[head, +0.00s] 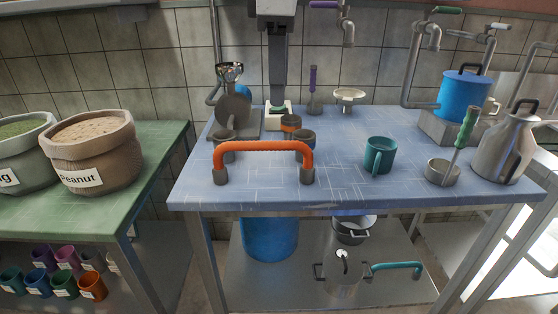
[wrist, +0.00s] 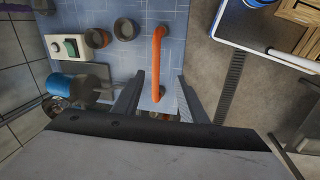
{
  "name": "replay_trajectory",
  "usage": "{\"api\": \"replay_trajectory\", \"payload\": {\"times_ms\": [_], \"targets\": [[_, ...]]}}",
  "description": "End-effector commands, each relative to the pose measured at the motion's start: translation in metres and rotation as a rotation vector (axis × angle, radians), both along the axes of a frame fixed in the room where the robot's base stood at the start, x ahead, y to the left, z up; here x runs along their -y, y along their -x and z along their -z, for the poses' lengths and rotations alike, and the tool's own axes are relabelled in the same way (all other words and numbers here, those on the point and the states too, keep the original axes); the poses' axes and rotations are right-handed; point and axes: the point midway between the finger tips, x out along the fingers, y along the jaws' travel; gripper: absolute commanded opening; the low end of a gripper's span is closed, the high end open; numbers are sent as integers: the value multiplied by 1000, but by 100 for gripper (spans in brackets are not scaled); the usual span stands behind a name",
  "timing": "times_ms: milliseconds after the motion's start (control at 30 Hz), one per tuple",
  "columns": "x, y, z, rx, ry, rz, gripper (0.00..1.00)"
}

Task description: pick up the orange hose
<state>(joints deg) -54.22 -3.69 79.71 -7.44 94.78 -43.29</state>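The orange hose (head: 263,146) stands as a low arch with grey end fittings near the front edge of the blue table (head: 345,190). In the wrist view the hose (wrist: 157,60) runs up and down the picture, seen from above. My gripper (wrist: 158,82) is open and empty, with its two fingers on either side of the near end of the hose in the picture. The hose looks to be below the fingers; the exact height gap is hard to tell. My gripper does not show clearly in the head view.
Dark cups (head: 226,148) stand close behind the hose. A teal mug (head: 380,155) and a small metal pot (head: 441,172) are to its right. A white-based device (head: 279,118) is further back. A teal hose (head: 397,267) lies on the lower shelf.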

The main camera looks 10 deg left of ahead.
Motion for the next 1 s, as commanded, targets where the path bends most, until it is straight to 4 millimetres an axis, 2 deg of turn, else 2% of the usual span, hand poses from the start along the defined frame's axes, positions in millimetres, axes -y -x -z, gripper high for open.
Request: {"api": "replay_trajectory", "payload": {"times_ms": [33, 100, 233, 333, 800, 1000], "targets": [[-15, 5, -4, 0, 8, -40, 39], [-27, 11, -9, -1, 20, -80, 39], [-39, 17, -13, -2, 30, -119, 39], [-41, 16, -7, -2, 34, -126, 39], [-44, 0, 72, -2, 34, -123, 39], [-45, -5, 98, -2, 33, -123, 39]]}}
